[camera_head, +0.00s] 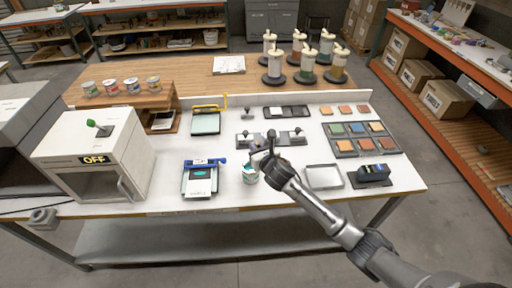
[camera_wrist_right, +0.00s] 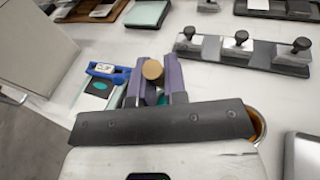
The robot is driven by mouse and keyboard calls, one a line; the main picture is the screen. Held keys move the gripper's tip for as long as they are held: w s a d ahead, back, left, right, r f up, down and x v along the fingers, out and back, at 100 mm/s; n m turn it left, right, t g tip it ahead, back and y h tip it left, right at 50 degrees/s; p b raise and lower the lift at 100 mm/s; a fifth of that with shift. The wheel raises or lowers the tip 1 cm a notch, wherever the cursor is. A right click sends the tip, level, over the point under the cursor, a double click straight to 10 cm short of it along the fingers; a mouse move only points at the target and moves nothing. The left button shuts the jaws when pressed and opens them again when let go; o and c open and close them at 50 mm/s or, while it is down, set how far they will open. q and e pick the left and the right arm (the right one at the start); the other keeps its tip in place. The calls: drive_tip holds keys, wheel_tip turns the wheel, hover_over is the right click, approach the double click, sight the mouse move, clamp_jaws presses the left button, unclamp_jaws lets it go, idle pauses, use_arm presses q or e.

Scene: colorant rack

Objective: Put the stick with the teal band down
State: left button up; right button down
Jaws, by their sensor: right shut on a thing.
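My right gripper (camera_head: 262,152) is above the front middle of the white table. It also shows in the right wrist view (camera_wrist_right: 153,88), shut on a stick (camera_wrist_right: 152,69). The stick's round wooden end shows between the fingers, with a bit of teal just below it. The rest of the stick is hidden. A small open can (camera_head: 250,174) with teal on it stands right under the gripper; its golden rim (camera_wrist_right: 261,127) shows past the gripper body. I cannot tell whether the stick is inside the can. My left gripper is not in view.
A blue-clamped white pad (camera_head: 200,180) lies left of the can. A metal holder with black knobs (camera_head: 270,138) is behind it. An empty tray (camera_head: 323,177) and a dark block (camera_head: 374,173) are to the right. A white oven-like box (camera_head: 90,150) stands at the left.

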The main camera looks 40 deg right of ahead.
drive_tip(key=shift+f, duration=0.5)
drive_tip(key=c, duration=1.2)
unclamp_jaws()
drive_tip(key=shift+o, duration=0.2)
drive_tip(key=shift+r, duration=0.15)
